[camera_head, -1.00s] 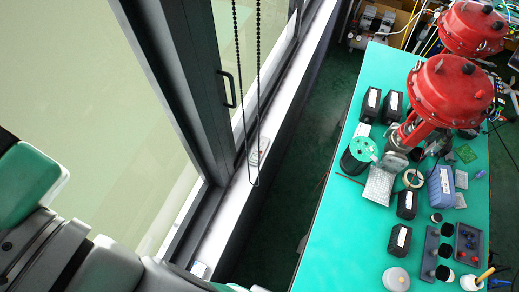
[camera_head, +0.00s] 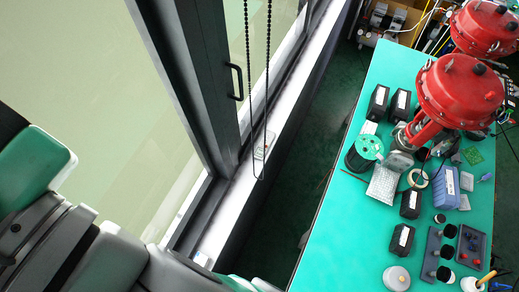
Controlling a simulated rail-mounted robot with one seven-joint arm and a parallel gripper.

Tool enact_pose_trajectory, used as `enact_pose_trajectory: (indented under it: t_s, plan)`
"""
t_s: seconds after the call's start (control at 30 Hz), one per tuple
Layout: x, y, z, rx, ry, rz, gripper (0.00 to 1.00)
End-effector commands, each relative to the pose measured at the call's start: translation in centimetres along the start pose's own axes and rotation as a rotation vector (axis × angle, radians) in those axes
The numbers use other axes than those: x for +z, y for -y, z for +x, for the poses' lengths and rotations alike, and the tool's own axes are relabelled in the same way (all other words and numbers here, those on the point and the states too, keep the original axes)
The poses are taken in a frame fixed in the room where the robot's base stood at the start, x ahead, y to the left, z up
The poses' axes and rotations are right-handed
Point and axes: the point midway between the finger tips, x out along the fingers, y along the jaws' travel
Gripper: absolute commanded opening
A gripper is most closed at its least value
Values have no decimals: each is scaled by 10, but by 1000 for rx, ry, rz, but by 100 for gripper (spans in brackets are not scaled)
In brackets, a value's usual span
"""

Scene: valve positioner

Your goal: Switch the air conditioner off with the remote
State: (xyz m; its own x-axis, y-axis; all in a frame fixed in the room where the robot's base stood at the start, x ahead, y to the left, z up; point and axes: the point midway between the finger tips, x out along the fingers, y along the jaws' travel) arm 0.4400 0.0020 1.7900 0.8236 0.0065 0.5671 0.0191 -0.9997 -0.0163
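A small pale handset with a greenish screen area, which looks like the remote (camera_head: 259,153), lies on the white window sill (camera_head: 226,213). A hanging bead-chain loop passes in front of it and partly covers it. No air conditioner shows in this view. My gripper is out of view; only green, grey and black links of my arm show at the lower left, apart from the remote.
A dark-framed window (camera_head: 183,83) with a handle runs along the left. A green-topped workbench (camera_head: 342,235) at the right holds red valve actuators (camera_head: 459,91), a wire spool (camera_head: 364,152), black boxes and trays. Dark floor lies between sill and bench.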

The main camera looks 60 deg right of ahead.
Motion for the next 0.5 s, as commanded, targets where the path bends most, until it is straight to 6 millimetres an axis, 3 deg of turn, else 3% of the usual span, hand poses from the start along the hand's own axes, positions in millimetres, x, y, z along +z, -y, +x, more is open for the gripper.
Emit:
enact_pose_trajectory:
  t_s: [0.1,0.27,0.5]
  plan:
    - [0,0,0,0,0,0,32]
    - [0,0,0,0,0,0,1]
    - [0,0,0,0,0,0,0]
